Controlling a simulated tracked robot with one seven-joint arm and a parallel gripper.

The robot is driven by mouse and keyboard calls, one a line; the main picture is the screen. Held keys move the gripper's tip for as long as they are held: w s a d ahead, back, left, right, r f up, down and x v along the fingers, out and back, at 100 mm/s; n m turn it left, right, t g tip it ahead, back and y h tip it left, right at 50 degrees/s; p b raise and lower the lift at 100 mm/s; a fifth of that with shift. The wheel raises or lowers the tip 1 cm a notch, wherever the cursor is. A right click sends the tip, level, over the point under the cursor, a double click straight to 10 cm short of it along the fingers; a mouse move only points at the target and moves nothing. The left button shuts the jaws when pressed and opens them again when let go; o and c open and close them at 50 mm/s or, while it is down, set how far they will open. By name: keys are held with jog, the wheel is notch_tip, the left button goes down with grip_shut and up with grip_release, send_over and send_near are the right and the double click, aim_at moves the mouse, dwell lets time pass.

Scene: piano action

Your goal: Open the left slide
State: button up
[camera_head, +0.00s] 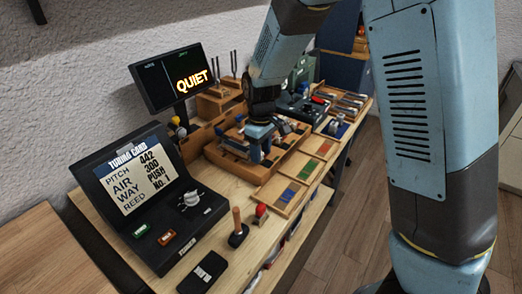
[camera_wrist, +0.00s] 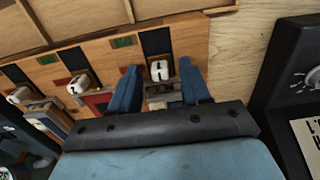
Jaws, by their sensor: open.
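A wooden piano action unit (camera_head: 232,150) stands on the bench. In the wrist view its wooden panel (camera_wrist: 190,42) carries a row of slides with white knobs, each near a dark slot and a small coloured label. My gripper (camera_wrist: 161,82) is open, its two blue fingers on either side of the white knob (camera_wrist: 160,68) nearest the black console. I cannot tell whether the fingers touch it. Two more white knobs, a middle one (camera_wrist: 79,84) and a far one (camera_wrist: 19,95), lie to the left. In the head view my gripper (camera_head: 261,150) is over the unit and hides part of it.
A black console with a card (camera_head: 138,178) stands at the near left; its edge (camera_wrist: 275,75) is close to my gripper in the wrist view. A screen reading QUIET (camera_head: 178,76) is behind. A wooden tray with coloured strips (camera_head: 290,192) lies in front of the unit.

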grip_shut()
dwell(0.3)
dwell(0.3)
